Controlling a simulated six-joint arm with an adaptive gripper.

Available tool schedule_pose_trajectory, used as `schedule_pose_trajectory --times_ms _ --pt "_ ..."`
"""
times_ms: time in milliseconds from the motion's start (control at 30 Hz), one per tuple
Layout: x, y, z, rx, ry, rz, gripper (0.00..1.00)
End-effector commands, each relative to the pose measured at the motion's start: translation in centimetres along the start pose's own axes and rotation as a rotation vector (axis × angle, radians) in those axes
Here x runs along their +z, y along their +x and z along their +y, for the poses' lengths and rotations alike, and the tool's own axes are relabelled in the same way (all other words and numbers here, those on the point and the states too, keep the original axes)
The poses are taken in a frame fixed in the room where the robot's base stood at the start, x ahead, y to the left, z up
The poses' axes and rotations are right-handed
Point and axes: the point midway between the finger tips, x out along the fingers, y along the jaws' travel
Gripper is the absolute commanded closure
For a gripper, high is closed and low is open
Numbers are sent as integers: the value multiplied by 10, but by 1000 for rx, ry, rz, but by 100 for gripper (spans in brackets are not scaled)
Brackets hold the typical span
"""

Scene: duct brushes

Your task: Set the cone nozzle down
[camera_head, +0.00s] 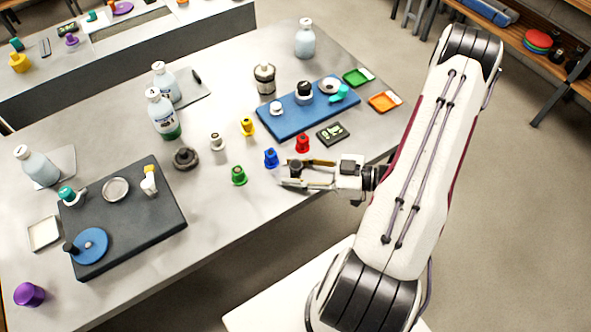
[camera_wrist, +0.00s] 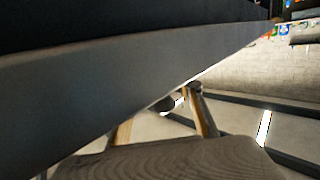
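My gripper (camera_head: 291,171) is low over the near right edge of the grey table, its fingers pointing left. A small dark piece (camera_head: 296,167) sits between the fingertips and looks like the cone nozzle; its shape is hard to make out. In the wrist view, the fingers (camera_wrist: 165,115) reach away from the camera, with a dark rounded piece (camera_wrist: 166,103) between their tips. I cannot tell whether it touches the table. Blue (camera_head: 271,158), red (camera_head: 302,143), green (camera_head: 239,176) and yellow (camera_head: 247,126) cone-shaped pieces stand near the gripper.
A blue board (camera_head: 285,124) with small parts lies behind the gripper, with a small dark scale (camera_head: 333,133) nearby. A dark round knob (camera_head: 186,158) and a dark tray (camera_head: 150,235) are to the left. Bare table (camera_head: 225,215) shows left of the gripper.

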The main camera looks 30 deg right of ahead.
Motion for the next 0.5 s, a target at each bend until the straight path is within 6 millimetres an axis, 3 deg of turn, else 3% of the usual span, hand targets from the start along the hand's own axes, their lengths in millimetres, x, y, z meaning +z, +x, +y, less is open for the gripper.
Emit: schedule_pose_trajectory --times_ms 267,500 --pt "0 -10 1 2 0 0 64" --pt "-1 -31 -1 4 -1 0 64"
